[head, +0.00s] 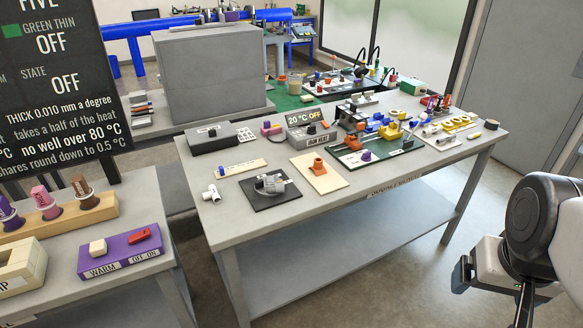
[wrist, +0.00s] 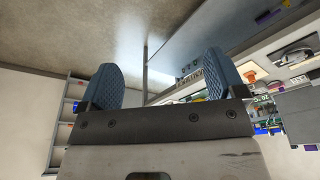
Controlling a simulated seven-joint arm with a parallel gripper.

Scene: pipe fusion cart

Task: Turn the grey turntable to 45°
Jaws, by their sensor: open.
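The grey turntable (head: 270,184) is a round grey piece with a raised part on top, on a black square plate (head: 258,201) near the front left of the middle table. Its angle is too small to read. My gripper (wrist: 160,78) is open and empty, with two blue ridged fingers wide apart in the wrist view. In the head view my arm is at the right edge, off the table's front side and well to the right of the turntable. The wrist view is tilted and shows floor and the table's side beyond the fingers.
A beige board with an orange piece (head: 318,165) lies right of the black plate. A white pipe fitting (head: 211,194) lies to its left. A dark grey box (head: 212,137) and a "20 °C OFF" display (head: 307,117) stand behind. The floor between arm and table is clear.

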